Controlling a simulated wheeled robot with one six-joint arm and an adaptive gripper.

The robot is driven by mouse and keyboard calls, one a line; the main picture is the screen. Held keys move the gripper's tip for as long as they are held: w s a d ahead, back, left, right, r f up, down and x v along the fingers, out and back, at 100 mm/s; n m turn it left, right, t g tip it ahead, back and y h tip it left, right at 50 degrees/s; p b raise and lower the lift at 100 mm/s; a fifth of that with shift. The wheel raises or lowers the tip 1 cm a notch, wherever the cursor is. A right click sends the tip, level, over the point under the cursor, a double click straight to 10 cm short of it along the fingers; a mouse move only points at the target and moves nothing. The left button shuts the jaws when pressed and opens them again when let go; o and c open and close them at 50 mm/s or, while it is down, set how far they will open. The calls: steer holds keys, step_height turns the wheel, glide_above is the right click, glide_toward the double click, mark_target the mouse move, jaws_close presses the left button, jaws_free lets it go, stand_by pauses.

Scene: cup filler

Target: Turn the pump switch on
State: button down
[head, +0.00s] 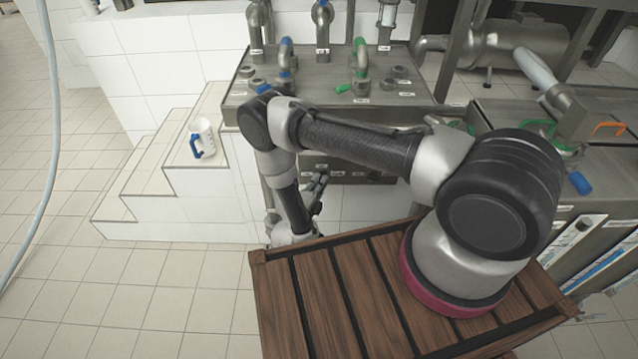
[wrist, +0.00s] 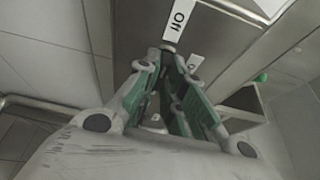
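The pump switch cannot be made out for certain in either view. A white label reading "Off" (wrist: 180,20) is on the grey metal panel (wrist: 232,32) just beyond my fingertips. In the head view my gripper (head: 318,190) is at the front of the labelled metal cabinet, partly hidden by my arm.
White tiled steps (head: 150,180) stand left of the cabinet, with a white blue-handled cup (head: 203,137) on them. Valves with blue handles (head: 286,52) and green handles (head: 361,55) rise from the metal cabinet top (head: 325,85). A hose (head: 52,120) hangs at far left.

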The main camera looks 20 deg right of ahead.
steer(key=shift+m, duration=0.3)
steer(key=shift+s+d+r+m+g+y, duration=0.2)
steer(key=shift+m+y, duration=1.05)
steer(key=shift+m, duration=0.9)
steer(key=shift+w+d+r+m+g+y, duration=0.1)
steer(key=shift+m+g+y, duration=0.15)
steer(key=shift+m+y, duration=1.45)
steer(key=shift+s+d+r+m+g+y, duration=0.2)
steer(key=shift+m+y, duration=0.55)
steer(key=shift+m, duration=1.9)
steer(key=shift+w+a+f, duration=0.1)
steer(key=shift+w, duration=0.05)
steer(key=c, duration=1.5)
jaws_free()
steer(key=v, duration=1.2)
